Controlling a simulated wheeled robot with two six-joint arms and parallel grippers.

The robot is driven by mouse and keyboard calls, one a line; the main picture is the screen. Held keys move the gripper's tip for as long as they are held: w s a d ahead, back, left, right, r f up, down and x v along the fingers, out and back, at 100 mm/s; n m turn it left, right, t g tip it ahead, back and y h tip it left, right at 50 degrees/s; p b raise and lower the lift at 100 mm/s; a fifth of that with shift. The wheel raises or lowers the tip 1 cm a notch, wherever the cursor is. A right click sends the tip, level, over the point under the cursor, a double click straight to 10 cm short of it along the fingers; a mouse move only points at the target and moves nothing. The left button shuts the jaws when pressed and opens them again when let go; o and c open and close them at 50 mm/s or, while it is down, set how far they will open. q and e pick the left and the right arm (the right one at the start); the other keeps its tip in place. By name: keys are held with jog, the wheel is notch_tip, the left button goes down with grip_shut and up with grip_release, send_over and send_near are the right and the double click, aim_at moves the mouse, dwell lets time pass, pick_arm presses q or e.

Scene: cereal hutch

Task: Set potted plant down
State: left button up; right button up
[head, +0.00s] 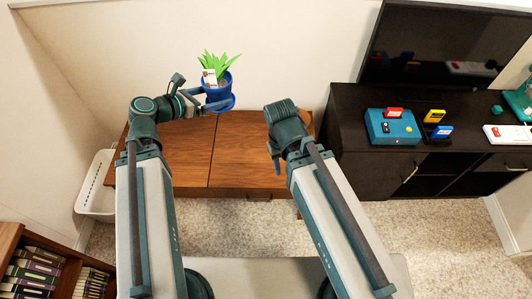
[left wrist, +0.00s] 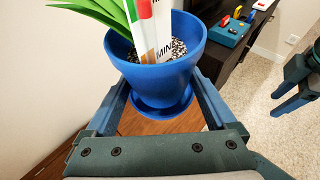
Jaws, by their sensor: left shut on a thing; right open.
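The potted plant (head: 217,82) is a blue pot on a blue saucer, with green leaves and a white label. My left gripper (head: 205,101) is shut on it and holds it upright, in front of the wall and over the far part of the brown wooden cabinet top (head: 240,150). In the left wrist view the blue pot (left wrist: 158,62) stands between the two fingers, with the saucer (left wrist: 162,115) below it. The wooden top shows beneath. My right gripper (head: 275,160) is open and empty over the right part of the cabinet top.
A dark TV stand (head: 365,150) stands at the right with a teal console (head: 390,128), colored cartridges and a TV (head: 440,45). A white basket (head: 97,185) is left of the cabinet. A bookshelf (head: 45,270) is at lower left. The middle of the cabinet top is clear.

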pick_arm(q)
jog(key=d+f+b, duration=0.3)
jog(key=f+b, duration=1)
jog(key=w+d+f+b, duration=0.1)
jog(key=d+f+b, duration=0.3)
jog(key=f+b, duration=0.8)
jog(key=d+f+b, duration=0.4)
jog(key=f+b, duration=0.9)
jog(key=f, duration=0.3)
jog(key=shift+w+b, duration=0.15)
jog(key=shift+b, duration=0.2)
